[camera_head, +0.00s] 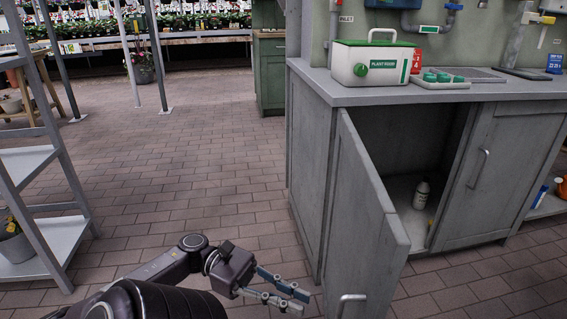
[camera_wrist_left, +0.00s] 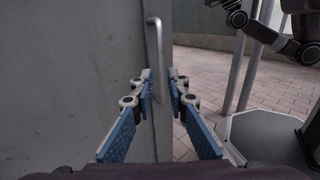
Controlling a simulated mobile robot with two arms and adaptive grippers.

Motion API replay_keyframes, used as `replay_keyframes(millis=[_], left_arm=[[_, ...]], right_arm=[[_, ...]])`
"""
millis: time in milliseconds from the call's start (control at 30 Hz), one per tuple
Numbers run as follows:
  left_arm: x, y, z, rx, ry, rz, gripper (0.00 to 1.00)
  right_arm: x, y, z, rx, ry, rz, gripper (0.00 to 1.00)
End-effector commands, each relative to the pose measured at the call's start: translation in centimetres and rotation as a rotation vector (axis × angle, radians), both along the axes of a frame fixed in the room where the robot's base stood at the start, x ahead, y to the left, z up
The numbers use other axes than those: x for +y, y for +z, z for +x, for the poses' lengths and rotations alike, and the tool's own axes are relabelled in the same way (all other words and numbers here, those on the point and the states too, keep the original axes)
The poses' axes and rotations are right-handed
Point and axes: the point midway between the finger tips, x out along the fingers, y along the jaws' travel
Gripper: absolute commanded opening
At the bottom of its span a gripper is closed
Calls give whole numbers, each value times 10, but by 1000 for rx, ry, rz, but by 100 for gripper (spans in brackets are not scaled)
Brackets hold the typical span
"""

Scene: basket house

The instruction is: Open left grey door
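The left grey door (camera_head: 362,215) of the cabinet stands partly open, swung out towards me from its left side. Its bar handle (camera_head: 350,299) is on the outer face near the bottom of the head view. My left gripper (camera_head: 296,293) is left of the handle, fingers pointing at the door, apart from the handle in that view. In the left wrist view, my left gripper (camera_wrist_left: 160,85) is open, and the handle (camera_wrist_left: 156,45) shows upright ahead, in line with the gap between the fingers. Contact cannot be seen. My right gripper is not in view.
The cabinet's right door (camera_head: 490,170) is shut. A white bottle (camera_head: 421,195) stands inside the open compartment. A white and green box (camera_head: 371,64) sits on the counter (camera_head: 440,94). A grey shelf rack (camera_head: 45,235) stands at the left. The brick floor between is clear.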

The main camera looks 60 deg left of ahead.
Motion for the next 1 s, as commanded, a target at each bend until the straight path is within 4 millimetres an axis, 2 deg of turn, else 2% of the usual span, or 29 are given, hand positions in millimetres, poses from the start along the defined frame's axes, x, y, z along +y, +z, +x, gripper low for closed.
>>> replay_keyframes(millis=[100,233,867,933,1000], left_arm=[[15,0,-8,1,2,0,15],[22,0,-13,0,1,0,15],[23,0,-13,0,1,-1,15],[25,2,-11,12,16,-15,15],[30,6,-3,50,63,-58,15]], right_arm=[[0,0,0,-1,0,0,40],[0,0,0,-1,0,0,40],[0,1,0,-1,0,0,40],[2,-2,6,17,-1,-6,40],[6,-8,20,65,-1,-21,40]])
